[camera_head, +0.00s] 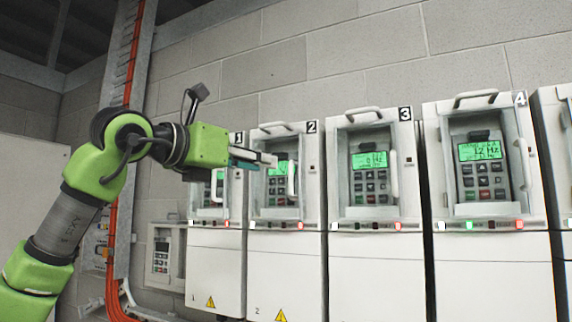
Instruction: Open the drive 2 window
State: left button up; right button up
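Drive 2 (311,165) is a pale cabinet with the number 2 at its top right. Its window (281,200) looks shut over a keypad and a green display, which the gripper partly covers. A white upright handle (291,182) stands at the window's right side. My green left arm comes in from the left, and my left gripper (268,160) is in front of the upper part of this window, its tips just left of the handle's top. I cannot tell whether it touches the handle or how far its fingers are apart. My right gripper is not in view.
Drive 1 (234,210) is to the left, partly behind my gripper. Another cabinet (550,150) is cut off at the right edge. An orange cable (125,85) runs up the wall.

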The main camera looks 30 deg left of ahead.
aim_at(289, 169)
pick_arm(q)
jog(key=w+p, duration=0.1)
jog(key=w, duration=0.1)
jog(key=w+d, duration=0.1)
jog(key=w, duration=0.2)
jog(key=w+p, duration=0.1)
jog(key=w, duration=0.2)
jog(key=shift+d+r+p, duration=0.1)
jog(key=shift+d+p, duration=0.25)
jog(key=shift+w+d, duration=0.1)
jog(key=shift+w, duration=0.45)
grip_shut()
